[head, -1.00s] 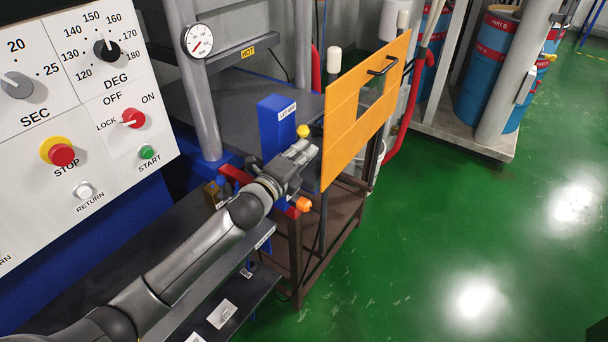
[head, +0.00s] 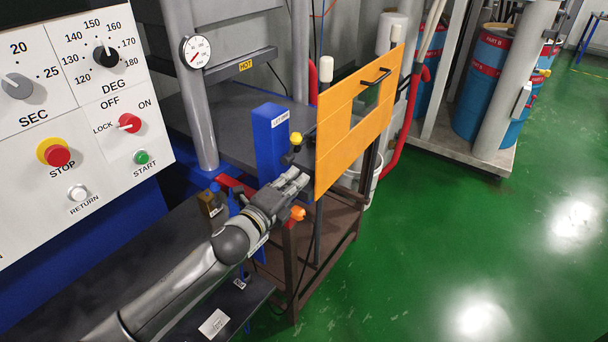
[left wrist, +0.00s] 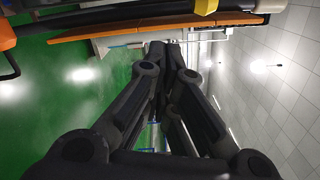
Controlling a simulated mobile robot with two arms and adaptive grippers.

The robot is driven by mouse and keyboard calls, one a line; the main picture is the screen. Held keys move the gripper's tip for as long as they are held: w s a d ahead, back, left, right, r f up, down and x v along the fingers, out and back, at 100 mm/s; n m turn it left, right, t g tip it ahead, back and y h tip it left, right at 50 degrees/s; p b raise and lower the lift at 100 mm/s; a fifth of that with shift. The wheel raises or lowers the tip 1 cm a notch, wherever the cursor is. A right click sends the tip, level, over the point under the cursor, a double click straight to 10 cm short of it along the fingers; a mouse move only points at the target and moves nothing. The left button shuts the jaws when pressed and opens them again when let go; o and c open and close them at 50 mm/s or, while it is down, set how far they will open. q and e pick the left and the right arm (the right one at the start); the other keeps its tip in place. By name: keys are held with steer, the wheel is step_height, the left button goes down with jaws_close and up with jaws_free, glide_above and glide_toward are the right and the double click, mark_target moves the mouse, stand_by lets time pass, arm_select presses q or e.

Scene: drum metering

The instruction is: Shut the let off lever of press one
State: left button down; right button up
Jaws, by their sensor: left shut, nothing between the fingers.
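The let off lever is a dark arm with a yellow knob (head: 296,139), on the right side of the blue box (head: 270,145) labelled "LET OFF" in the head view. My left gripper (head: 301,179) is shut and empty, below the yellow knob and apart from it, beside the lower left edge of the orange guard panel (head: 343,135). In the left wrist view my left gripper's fingers (left wrist: 160,50) meet; a dark bar with a yellow part (left wrist: 206,6) crosses above them. My right gripper is not in view.
An orange knob (head: 298,213) sits just below my left gripper. A brown frame (head: 330,265) stands under the orange panel. The control panel (head: 70,110) is at the left. Blue drums (head: 482,85) stand on a platform at the back right. The green floor is clear at right.

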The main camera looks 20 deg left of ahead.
arm_select(q)
steer(key=v, duration=0.3)
steer(key=b+v, duration=0.1)
steer(key=v, duration=0.1)
steer(key=shift+s+d+r, duration=0.2)
steer(key=shift+s+d, duration=0.05)
steer(key=shift+s, duration=0.15)
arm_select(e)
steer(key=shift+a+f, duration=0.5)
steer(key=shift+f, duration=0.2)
arm_select(q)
steer(key=shift+f, duration=0.15)
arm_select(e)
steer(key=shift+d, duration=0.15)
